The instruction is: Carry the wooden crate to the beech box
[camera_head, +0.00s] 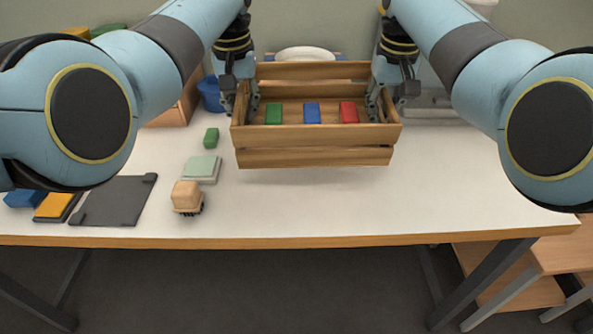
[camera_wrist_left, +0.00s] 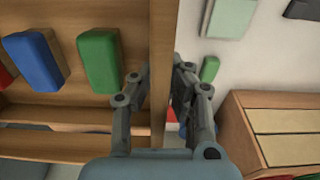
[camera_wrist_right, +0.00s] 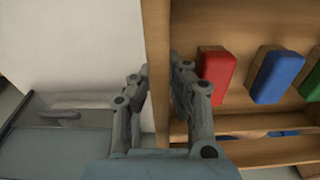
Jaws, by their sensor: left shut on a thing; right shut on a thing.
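The wooden crate (camera_head: 315,157) is a slatted box held level above the white table, with a faint shadow under it. Inside are a green block (camera_head: 274,113), a blue block (camera_head: 312,113) and a red block (camera_head: 348,112). My left gripper (camera_head: 241,104) is shut on the crate's left end wall, and my right gripper (camera_head: 373,104) is shut on its right end wall. Both wrist views show a wall between the fingers. A light wooden box (camera_head: 184,108), seemingly the beech box, stands at the back left, partly hidden by my left arm. It also shows in the left wrist view (camera_wrist_left: 238,138).
A blue cup (camera_head: 210,94) stands between the box and the crate. Left of the crate are a small green block (camera_head: 211,137), a pale green pad (camera_head: 202,166) and a beige brush-like block (camera_head: 187,196). A dark flat plate (camera_head: 113,202) lies front left. The front right tabletop is clear.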

